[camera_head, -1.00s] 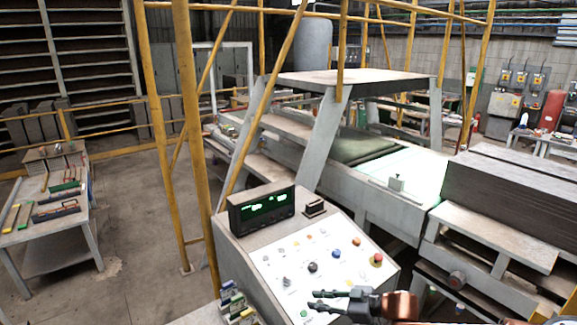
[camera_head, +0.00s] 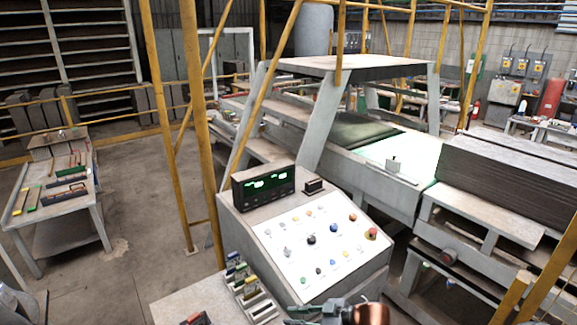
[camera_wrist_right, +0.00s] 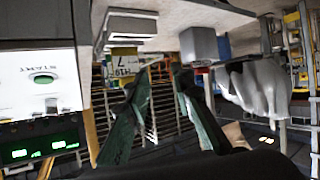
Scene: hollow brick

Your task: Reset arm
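My right gripper (camera_head: 292,316) shows at the bottom edge of the head view, just below the front edge of the control panel (camera_head: 290,275). In the right wrist view its two dark green fingers (camera_wrist_right: 158,95) stand apart with nothing between them. It is clear of the panel's buttons and empty. A green button marked START (camera_wrist_right: 42,78) shows at the left of the wrist view. My left gripper does not show in the head view.
A digital display (camera_head: 264,187) sits on top of the panel. A holder with several small coloured items (camera_head: 243,280) stands left of the panel. Yellow posts (camera_head: 196,130) rise behind it. A table with tools (camera_head: 85,205) stands at the left, with open floor (camera_head: 135,190) between.

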